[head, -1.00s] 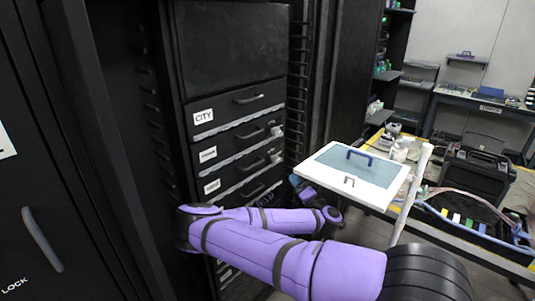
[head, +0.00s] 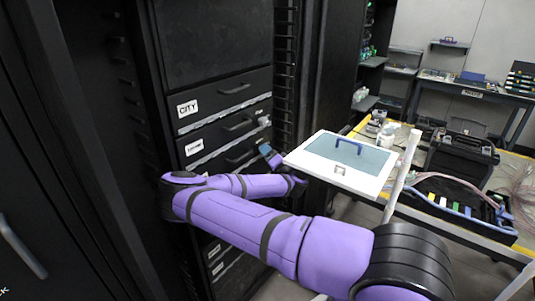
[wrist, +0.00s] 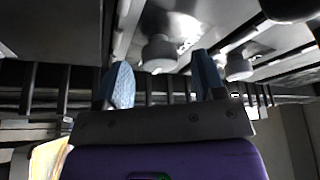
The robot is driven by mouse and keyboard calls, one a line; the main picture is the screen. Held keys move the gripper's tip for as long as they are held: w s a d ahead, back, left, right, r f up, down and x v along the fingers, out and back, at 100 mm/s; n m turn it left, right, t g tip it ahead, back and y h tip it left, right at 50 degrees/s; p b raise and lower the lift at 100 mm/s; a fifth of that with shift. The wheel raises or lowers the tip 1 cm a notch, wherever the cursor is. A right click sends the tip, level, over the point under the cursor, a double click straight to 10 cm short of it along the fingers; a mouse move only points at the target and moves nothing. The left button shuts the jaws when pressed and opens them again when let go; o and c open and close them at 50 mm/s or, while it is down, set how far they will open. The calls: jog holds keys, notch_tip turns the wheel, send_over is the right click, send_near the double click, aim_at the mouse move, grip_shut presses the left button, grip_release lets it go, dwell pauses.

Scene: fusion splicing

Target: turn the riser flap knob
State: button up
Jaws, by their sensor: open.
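In the wrist view, a grey round knob (wrist: 158,52) on a pale metal strip shows between the two blue fingers of my gripper (wrist: 162,72). The fingers are open and apart, and the knob appears beyond or between their tips; I cannot tell whether either touches it. A second knob (wrist: 238,68) lies to the right. In the head view, my gripper (head: 270,154) is at the right end of the rack drawers, close to their front. A small light knob (head: 264,121) shows just above it. No readable label marks which knob is the riser's.
The black rack has a drawer labelled CITY (head: 188,108) and others with handles below. A workbench with a black case (head: 462,150) is further right.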

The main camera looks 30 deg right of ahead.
jog(key=shift+w, duration=0.25)
jog(key=c, duration=0.9)
jog(key=shift+w+d+n+g+y, duration=0.1)
jog(key=shift+n+g+y, duration=0.25)
jog(key=shift+n+y, duration=2.7)
jog(key=shift+s+d+n+g+y, duration=0.15)
jog(key=shift+n+g+y, duration=0.45)
jog(key=shift+n, duration=4.7)
jog(key=shift+w+d+n+g+y, duration=0.15)
jog(key=shift+n+y, duration=1.9)
jog(key=shift+n, duration=2.1)
jog(key=shift+a, duration=0.1)
